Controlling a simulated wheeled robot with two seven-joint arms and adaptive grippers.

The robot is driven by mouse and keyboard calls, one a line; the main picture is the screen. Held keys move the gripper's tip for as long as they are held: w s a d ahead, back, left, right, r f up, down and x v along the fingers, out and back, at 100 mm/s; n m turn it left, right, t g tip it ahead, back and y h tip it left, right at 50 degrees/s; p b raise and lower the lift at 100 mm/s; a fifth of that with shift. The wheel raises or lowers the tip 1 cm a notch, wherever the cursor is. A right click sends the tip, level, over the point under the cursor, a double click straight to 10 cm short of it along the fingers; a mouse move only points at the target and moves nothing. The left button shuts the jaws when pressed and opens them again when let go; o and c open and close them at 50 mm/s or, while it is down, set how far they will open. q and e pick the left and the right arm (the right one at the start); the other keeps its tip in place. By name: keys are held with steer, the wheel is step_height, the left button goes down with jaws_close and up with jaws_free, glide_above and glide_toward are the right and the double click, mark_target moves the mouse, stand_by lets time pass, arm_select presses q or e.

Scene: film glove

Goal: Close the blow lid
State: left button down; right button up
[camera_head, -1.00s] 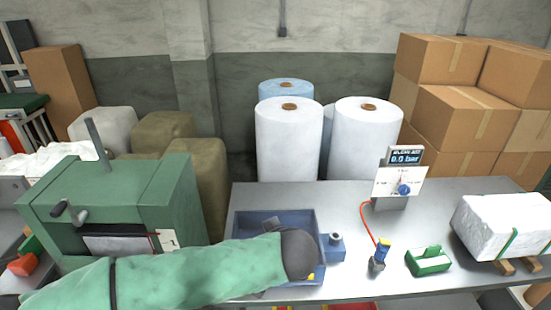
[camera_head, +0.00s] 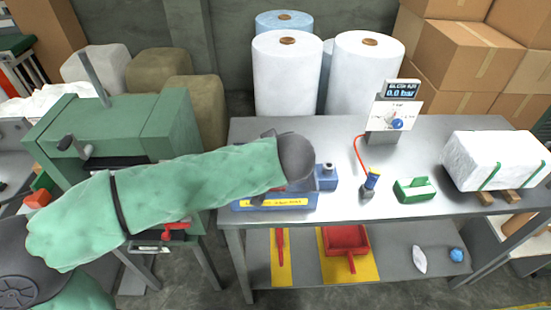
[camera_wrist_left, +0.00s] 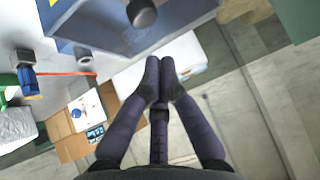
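A blue box (camera_head: 275,204) with a yellow label on its front sits at the left end of the metal table. My left forearm, in a green sleeve, crosses in front of it and hides most of it. My left gripper is hidden in the head view behind its dark wrist (camera_head: 296,157). In the left wrist view the dark fingers of my left gripper (camera_wrist_left: 161,72) have their tips together with nothing seen between them. The blue box's wall (camera_wrist_left: 185,28) and a dark knob (camera_wrist_left: 142,12) lie beyond them, apparently apart. I cannot clearly make out the lid. My right gripper is not in view.
A green machine (camera_head: 120,128) stands left of the table. White rolls (camera_head: 287,75) stand behind.

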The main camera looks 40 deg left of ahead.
arm_select(q)
steer(key=p+v, duration=0.3)
steer(key=v, duration=0.6)
steer(key=shift+s+d, duration=0.4)
steer(key=shift+s, duration=0.05)
steer(key=shift+f, duration=0.1)
steer(key=w+d+f+m+g+h, duration=0.1)
steer(key=d+f+m+g+h, duration=0.1)
steer(key=d+f, duration=0.5)
steer(key=w+d+f+m+g+h, duration=0.2)
steer(key=f+m+h, duration=0.1)
steer(key=f, duration=0.9)
steer(key=w+d+f+m+g+h, duration=0.1)
steer(key=d+f+m+h, duration=0.1)
steer(key=d+f, duration=0.5)
steer(key=s+f+n+h, duration=0.1)
steer(key=s+f, duration=0.2)
steer(key=f, duration=1)
steer(key=s+f+h, duration=0.2)
steer(key=s+f, duration=0.2)
steer(key=f, duration=0.9)
steer(key=shift+s+n+g, duration=0.25)
steer(key=shift+n+g, duration=0.05)
steer(key=shift+n, duration=0.1)
